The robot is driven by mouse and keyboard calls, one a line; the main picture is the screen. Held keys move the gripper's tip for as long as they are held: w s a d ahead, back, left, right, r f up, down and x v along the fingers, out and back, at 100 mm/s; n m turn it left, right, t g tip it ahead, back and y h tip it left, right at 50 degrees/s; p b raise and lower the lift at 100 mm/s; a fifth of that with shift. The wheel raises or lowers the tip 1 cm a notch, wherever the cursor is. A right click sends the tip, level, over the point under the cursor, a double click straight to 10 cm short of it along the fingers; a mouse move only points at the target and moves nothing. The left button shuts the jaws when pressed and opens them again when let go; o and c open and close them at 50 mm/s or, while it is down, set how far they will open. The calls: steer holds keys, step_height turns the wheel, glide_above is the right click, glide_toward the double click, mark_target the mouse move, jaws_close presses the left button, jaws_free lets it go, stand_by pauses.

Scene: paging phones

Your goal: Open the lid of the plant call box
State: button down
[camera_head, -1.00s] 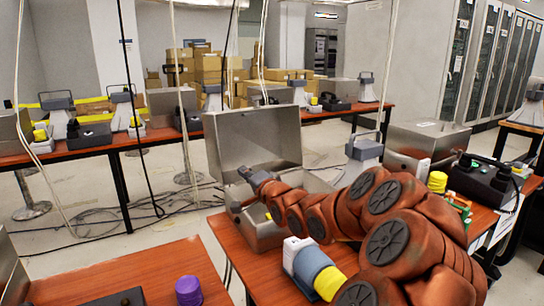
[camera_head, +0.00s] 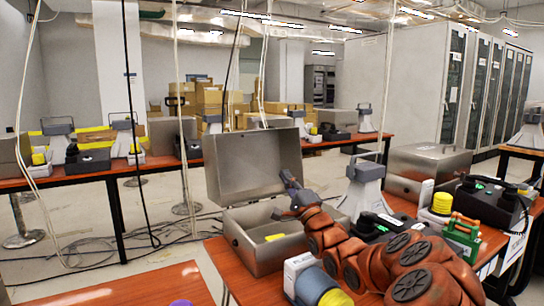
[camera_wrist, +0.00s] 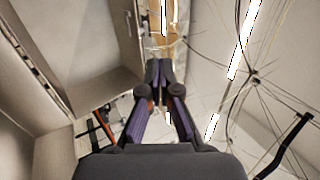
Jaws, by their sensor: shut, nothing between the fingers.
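A grey metal call box (camera_head: 265,250) stands on the near red-brown table. I take it for the plant call box; no label on it is readable. Its lid (camera_head: 255,165) stands open, raised upright and tilted back at the rear. A small yellow thing (camera_head: 275,237) shows inside. My gripper (camera_head: 287,176) is above the box's right side, in front of the lid's right edge in the head view, pointing up. In the wrist view, its fingers (camera_wrist: 160,70) are together with nothing between them. The pale metal panels (camera_wrist: 70,45) of the box lie left of them, apparently apart.
A closed metal box (camera_head: 428,172) stands farther right on the table (camera_head: 212,258). A grey horn (camera_head: 363,185), a black phone unit (camera_head: 490,203), a green thing (camera_head: 462,235) and a yellow beacon (camera_head: 441,203) crowd that side. Cables hang in front.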

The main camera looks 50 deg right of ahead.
steer(key=x, duration=1)
stand_by(0.4)
steer(key=w+d+r+g+y+p, duration=0.1)
steer(key=w+d+r+g+p, duration=0.3)
steer(key=w+p, duration=0.7)
steer(key=shift+r+g+y+p, duration=0.4)
steer(key=shift+r+g+p, duration=0.1)
steer(key=shift+p, duration=7.05)
